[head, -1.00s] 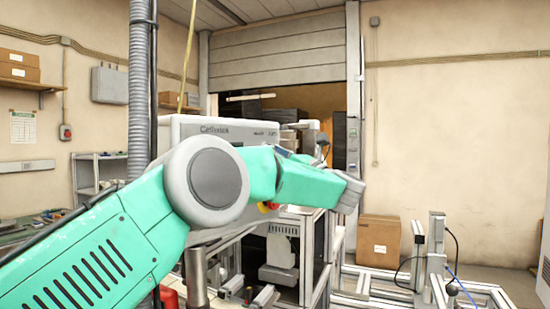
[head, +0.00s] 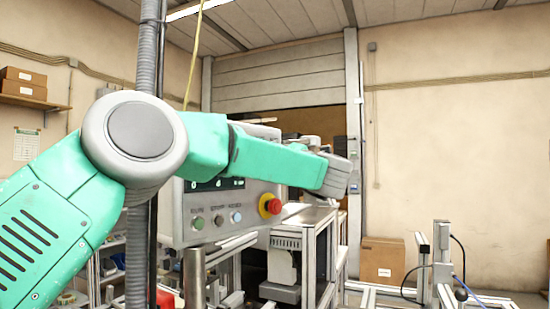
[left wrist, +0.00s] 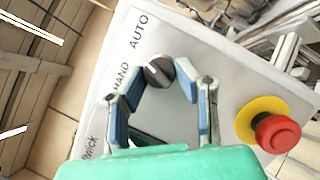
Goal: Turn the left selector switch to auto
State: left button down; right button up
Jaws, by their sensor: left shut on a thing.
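The selector switch (left wrist: 158,71) is a round black knob with a pale mark on a light grey panel (left wrist: 225,75), in the left wrist view. The words HAND and AUTO are printed beside it; I cannot tell exactly which one its mark faces. In the head view the control box (head: 180,228) shows below my green arm, which hides the switch and the gripper's fingers. My right gripper is in neither view.
A red emergency stop button on a yellow base (left wrist: 276,132) is right of my fingers; it also shows in the head view (head: 270,205). Several small buttons and a display are on the box front. Metal framing stands at right, near a cardboard box (head: 382,262).

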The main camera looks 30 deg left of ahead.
pick_arm(q)
jog(key=shift+r+m+h+p, duration=0.25)
jog(key=shift+m+h+p, duration=0.5)
jog(key=shift+m, duration=0.95)
jog(key=c, duration=1.2)
grip_release()
jog(key=shift+f, duration=0.1)
jog(key=shift+w+f, duration=0.15)
jog(key=shift+w, duration=0.1)
jog(key=v, duration=1.2)
jog(key=shift+w+d+f, duration=0.1)
jog(key=shift+f, duration=0.1)
